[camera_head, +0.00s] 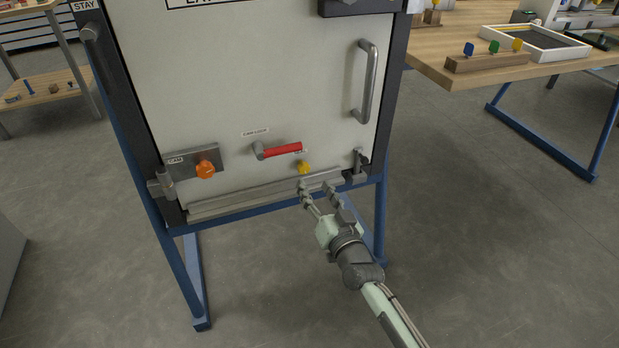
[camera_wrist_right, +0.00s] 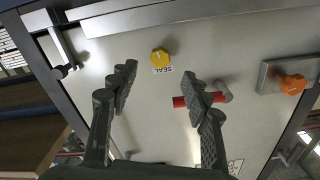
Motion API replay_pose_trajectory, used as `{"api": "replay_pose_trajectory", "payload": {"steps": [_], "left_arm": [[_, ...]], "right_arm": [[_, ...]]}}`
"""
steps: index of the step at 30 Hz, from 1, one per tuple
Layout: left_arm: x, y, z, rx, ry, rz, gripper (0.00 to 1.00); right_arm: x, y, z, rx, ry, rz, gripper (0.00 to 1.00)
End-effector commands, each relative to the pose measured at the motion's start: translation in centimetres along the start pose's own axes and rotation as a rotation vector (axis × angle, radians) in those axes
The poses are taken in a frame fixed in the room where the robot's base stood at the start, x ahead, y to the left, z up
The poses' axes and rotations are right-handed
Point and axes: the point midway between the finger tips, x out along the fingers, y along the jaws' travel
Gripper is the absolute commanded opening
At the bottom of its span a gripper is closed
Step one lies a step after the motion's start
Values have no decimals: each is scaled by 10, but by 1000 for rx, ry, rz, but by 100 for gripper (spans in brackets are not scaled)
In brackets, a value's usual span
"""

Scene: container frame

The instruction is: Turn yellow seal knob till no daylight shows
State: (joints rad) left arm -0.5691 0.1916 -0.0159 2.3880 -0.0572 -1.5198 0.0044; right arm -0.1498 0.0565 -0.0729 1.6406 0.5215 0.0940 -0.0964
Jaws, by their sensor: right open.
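The yellow seal knob (camera_head: 304,167) sits low on the pale door panel (camera_head: 230,85), just above the grey bottom bar (camera_head: 250,199). In the right wrist view the knob (camera_wrist_right: 160,57) shows beside a label reading SEAL, beyond and between my fingertips. My right gripper (camera_head: 318,187) is open and empty, in front of the bottom bar and just below the knob in the head view. The fingers in the wrist view (camera_wrist_right: 160,80) do not touch the knob. Whether daylight shows under the door cannot be told. My left gripper is not in view.
A red cam lock handle (camera_head: 282,149) and an orange knob (camera_head: 205,169) are on the panel left of the yellow knob. A grey latch (camera_head: 360,160) is at the lower right, below a vertical pull handle (camera_head: 366,80). A wooden table (camera_head: 440,60) stands to the right.

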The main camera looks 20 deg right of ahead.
Motion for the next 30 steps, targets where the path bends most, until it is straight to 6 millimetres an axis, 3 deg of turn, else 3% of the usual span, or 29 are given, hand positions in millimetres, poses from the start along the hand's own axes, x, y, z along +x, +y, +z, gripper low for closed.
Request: {"api": "replay_pose_trajectory", "payload": {"steps": [3,10,30], "left_arm": [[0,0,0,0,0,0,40],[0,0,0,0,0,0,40],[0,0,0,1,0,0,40]], "right_arm": [[-27,1,1,-1,-2,1,49],[-56,0,0,0,-1,0,49],[-61,0,0,0,0,-1,49]]}}
